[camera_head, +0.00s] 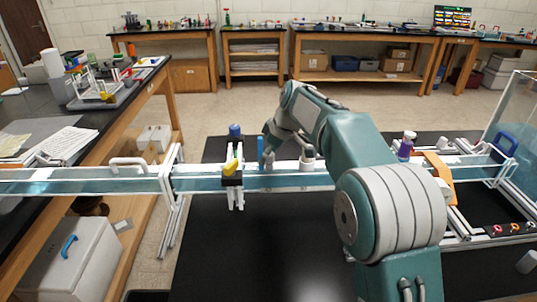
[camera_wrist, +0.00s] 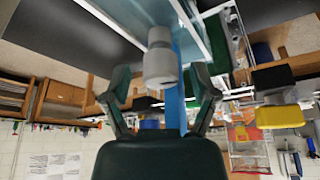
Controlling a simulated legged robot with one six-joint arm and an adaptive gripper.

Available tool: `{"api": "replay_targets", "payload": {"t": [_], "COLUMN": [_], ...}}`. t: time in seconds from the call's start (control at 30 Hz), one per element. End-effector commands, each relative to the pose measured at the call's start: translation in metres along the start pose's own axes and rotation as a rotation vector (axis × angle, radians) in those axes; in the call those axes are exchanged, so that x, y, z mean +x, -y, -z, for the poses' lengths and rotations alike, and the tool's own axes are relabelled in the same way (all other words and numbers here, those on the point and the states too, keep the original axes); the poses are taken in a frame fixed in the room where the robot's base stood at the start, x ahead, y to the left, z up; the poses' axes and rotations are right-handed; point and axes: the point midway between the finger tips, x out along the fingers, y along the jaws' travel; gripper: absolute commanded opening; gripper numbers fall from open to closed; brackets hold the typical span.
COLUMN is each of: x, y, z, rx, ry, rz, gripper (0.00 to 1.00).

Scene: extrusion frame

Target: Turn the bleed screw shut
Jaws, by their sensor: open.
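My gripper (camera_wrist: 160,76) is open in the wrist view, with one dark finger on each side of a short grey cylindrical knob (camera_wrist: 161,66). The knob looks like the bleed screw, and I see a gap between it and each finger. A blue upright strip (camera_wrist: 176,100) shows behind it. In the head view my arm bends down to the clear channel (camera_head: 300,181), where a blue upright piece (camera_head: 261,150) stands near my wrist. My fingertips are hard to make out there. I cannot tell how far the screw is turned.
A yellow-handled black clamp (camera_head: 231,178) sits on the channel to the left; its yellow part (camera_wrist: 280,116) is at the right of the wrist view. A purple bottle (camera_head: 405,148) and an orange bracket (camera_head: 440,175) stand right. The black tabletop (camera_head: 260,245) in front is clear.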

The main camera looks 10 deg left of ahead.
Motion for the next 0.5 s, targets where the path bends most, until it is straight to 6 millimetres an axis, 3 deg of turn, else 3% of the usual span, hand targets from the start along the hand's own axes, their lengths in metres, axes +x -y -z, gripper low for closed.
{"api": "replay_targets", "payload": {"t": [0.17,0.2,0.3,0.37,0.5], "x": [0.0,-0.0001,-0.0002,-0.0002,0.0002], "y": [0.0,0.0,0.0,0.0,-0.0004], "z": [0.0001,0.0001,0.0002,0.0001,0.0001], "rx": [0.0,0.0,0.0,0.0,0.0], "ry": [0.0,0.0,0.0,0.0,0.0], "rz": [0.0,0.0,0.0,0.0,0.0], "gripper": [0.76,0.67,0.23,0.0,0.0]}}
